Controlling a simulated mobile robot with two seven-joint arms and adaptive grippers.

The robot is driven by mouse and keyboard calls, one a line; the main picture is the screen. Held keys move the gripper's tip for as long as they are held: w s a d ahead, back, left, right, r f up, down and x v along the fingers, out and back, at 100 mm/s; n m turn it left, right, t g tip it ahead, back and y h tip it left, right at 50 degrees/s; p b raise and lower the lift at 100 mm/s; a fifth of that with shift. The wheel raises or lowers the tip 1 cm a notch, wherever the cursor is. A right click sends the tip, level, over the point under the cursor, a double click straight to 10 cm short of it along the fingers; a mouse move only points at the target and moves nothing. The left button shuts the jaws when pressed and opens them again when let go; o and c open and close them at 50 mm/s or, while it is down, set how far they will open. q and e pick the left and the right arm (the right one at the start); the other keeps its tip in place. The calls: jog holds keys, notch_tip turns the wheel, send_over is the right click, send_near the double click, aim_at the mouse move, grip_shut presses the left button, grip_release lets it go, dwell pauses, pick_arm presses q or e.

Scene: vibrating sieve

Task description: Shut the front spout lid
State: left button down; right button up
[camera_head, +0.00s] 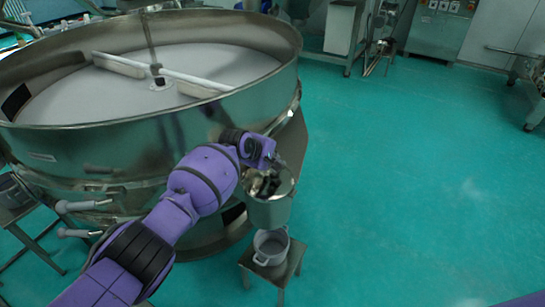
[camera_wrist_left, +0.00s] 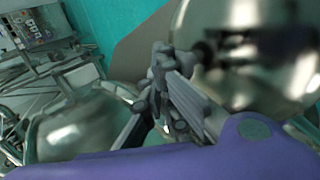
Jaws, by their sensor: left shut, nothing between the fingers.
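The front spout (camera_head: 268,212) is a shiny metal cylinder on the near right side of the large round sieve (camera_head: 150,140). My left gripper (camera_head: 264,186) is shut and empty at the top of the spout and covers part of it. Its dark fingers also show in the left wrist view (camera_wrist_left: 160,95), close to a rounded, mirror-like metal surface (camera_wrist_left: 245,85) on the right. I cannot tell whether that surface is the lid, or whether the fingers touch it. The lid's position is not clear in the head view. My right gripper is not in view.
A metal pot (camera_head: 271,247) stands on a small stool (camera_head: 282,270) below the spout. Two handle-like rods (camera_head: 84,204) stick out at the sieve's lower left. The green floor (camera_head: 410,190) to the right is clear. Steel cabinets (camera_head: 440,27) stand at the back.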

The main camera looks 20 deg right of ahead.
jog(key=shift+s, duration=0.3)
